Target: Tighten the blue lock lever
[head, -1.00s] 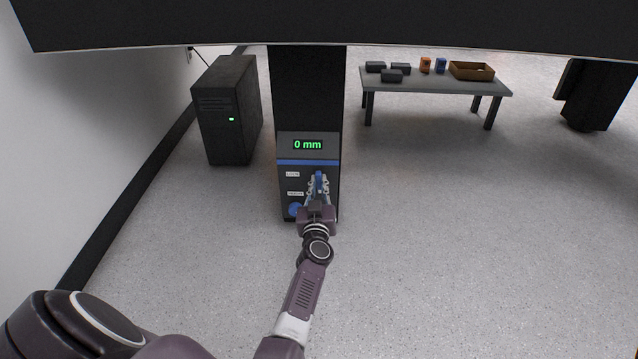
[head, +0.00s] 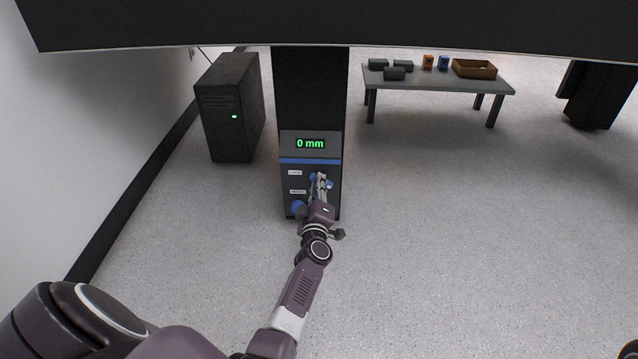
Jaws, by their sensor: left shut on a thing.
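The blue lock lever (head: 329,184) is on the front of a dark control panel (head: 310,151) below a large dark overhang. My left gripper (head: 319,185) is shut on the lever and covers most of it. The gripper body is rolled to one side. A blue round knob (head: 298,207) sits lower left on the panel, partly beside my gripper. The panel display (head: 310,143) reads 0 mm.
A black computer tower (head: 228,110) stands left of the panel's column. A grey bench (head: 430,86) at the back right holds dark blocks, an orange and a blue item, and a brown tray (head: 474,69). The floor to the right is clear.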

